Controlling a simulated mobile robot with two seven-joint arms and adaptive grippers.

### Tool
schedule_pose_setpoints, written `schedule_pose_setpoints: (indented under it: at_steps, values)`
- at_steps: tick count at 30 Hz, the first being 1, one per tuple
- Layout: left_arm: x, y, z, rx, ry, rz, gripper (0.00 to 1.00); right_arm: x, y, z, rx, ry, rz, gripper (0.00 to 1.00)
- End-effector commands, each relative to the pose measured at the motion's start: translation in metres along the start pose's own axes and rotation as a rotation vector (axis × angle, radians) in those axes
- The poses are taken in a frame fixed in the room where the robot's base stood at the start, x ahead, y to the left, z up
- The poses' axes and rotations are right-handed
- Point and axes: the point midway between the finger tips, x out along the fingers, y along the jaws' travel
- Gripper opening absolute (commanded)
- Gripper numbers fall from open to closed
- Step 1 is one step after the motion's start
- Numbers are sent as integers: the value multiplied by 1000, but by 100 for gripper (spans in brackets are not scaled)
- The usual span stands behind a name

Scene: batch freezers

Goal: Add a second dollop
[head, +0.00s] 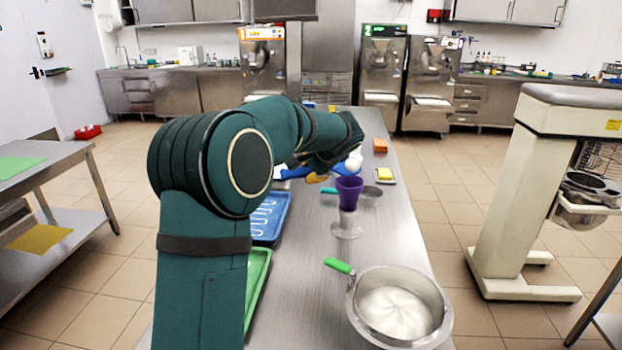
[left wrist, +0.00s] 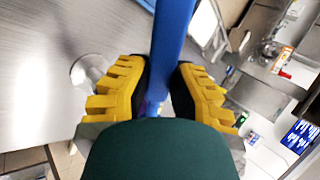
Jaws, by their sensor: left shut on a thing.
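My left gripper (head: 316,178) reaches over the steel table, its yellow fingers shut on the blue handle (left wrist: 172,40) of a tool. In the head view a white dollop (head: 354,160) shows at the tool's far end, just above a purple cup (head: 348,190). A steel bowl (head: 440,318) of white cream (head: 396,313) stands at the near right of the table. My right gripper is not in view.
A green-handled tool (head: 338,265) is at the bowl's left edge. Blue (head: 285,207) and green (head: 262,270) trays lie along the left. The table (head: 310,275) is bare left of the bowl.

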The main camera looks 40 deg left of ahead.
Motion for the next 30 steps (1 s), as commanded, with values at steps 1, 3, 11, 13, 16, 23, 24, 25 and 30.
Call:
schedule_pose_setpoints:
  at_steps: [1, 3, 11, 13, 16, 23, 24, 25, 30]
  values:
    - [2, 3, 0, -2, 1, -12, 0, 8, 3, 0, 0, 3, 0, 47]
    - [2, 3, 0, -4, 1, -27, 0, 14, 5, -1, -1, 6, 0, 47]
    - [2, 6, 0, -8, 1, -117, 0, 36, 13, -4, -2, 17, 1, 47]
    - [2, 7, 0, -11, 1, -144, 0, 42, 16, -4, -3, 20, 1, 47]
    - [0, 8, 0, -13, -2, -215, 0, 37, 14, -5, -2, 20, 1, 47]
    - [2, 11, 0, -26, -3, -374, 0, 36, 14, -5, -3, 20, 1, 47]
    - [2, 12, 0, -26, -3, -402, 0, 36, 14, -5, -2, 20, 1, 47]
    - [2, 12, 0, -28, -2, -423, 0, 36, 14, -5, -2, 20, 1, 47]
    - [4, 15, 0, -38, -1, -530, 0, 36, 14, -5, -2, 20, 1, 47]
